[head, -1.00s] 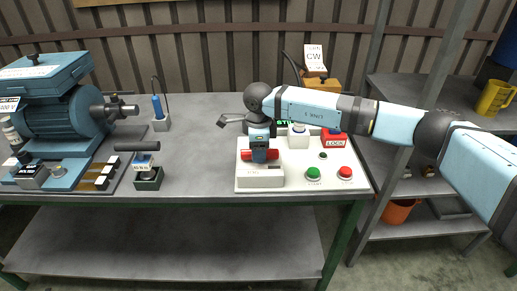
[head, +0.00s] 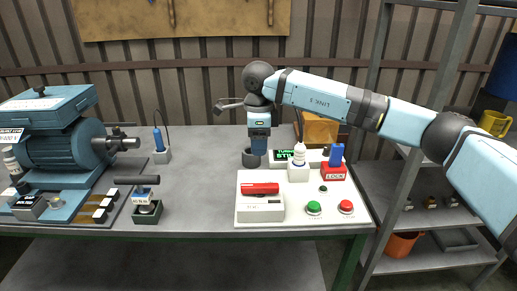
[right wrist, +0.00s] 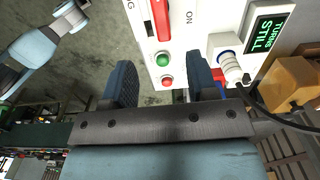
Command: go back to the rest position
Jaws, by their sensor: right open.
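My right gripper (head: 259,150) hangs fingers-down above the rear left part of the white control panel (head: 340,215). It is open, and its two dark blue fingers stand apart with nothing between them in the right wrist view (right wrist: 163,85). The red bar handle (head: 260,188) lies on its white box on the panel, clear of the gripper. The red handle also shows in the right wrist view (right wrist: 160,18). My left gripper is not seen in the head view, and I cannot make it out in the right wrist view.
Behind the panel's front buttons stand a white bottle (head: 299,155), a red lock block (head: 333,172) and a display (head: 279,156). A blue motor (head: 60,145) fills the left.

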